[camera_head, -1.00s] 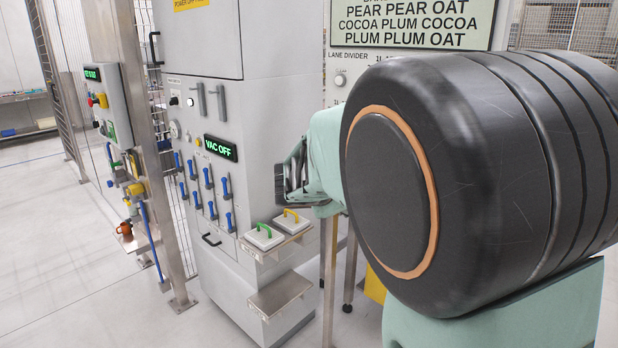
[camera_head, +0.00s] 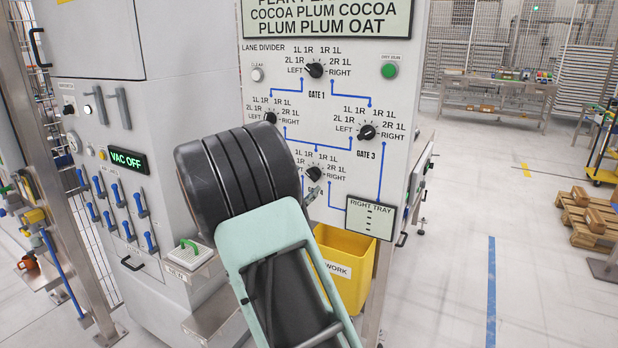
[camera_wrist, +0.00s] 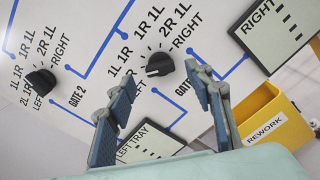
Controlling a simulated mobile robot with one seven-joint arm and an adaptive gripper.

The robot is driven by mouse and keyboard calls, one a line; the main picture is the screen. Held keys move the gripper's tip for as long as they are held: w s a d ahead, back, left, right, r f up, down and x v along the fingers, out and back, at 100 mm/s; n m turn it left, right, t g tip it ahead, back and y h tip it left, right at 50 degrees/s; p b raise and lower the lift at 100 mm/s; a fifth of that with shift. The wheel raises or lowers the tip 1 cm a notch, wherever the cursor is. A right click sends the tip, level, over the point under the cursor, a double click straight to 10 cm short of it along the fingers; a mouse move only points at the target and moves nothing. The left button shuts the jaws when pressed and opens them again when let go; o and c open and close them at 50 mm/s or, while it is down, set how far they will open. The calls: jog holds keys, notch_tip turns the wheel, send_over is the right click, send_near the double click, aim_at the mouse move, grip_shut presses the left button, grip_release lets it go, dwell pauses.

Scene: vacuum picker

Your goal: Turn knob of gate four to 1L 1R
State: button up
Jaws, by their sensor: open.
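The gate four knob (camera_head: 314,173) is a black knob low on the white lane divider panel (camera_head: 290,90). In the wrist view it (camera_wrist: 159,64) appears between and just beyond the fingertips. Its white mark points left in that view; I cannot tell which label it meets. My gripper (camera_wrist: 165,79) is open and empty, one blue-padded finger on each side of the knob in the picture. I see no contact. In the head view my arm hides most of the gripper; a small part of it (camera_head: 313,193) shows just below the knob.
Other black knobs are gate one (camera_head: 315,70), gate two (camera_head: 270,117) and gate three (camera_head: 366,132). A yellow rework bin (camera_head: 345,262) stands below the panel. The vacuum cabinet (camera_head: 110,60) with blue levers is at left. Open floor (camera_head: 450,250) lies to the right.

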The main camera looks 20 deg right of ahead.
aim_at(311, 177)
jog(key=shift+x, duration=2.05)
jog(key=shift+c, duration=0.7)
jog(key=c, duration=1)
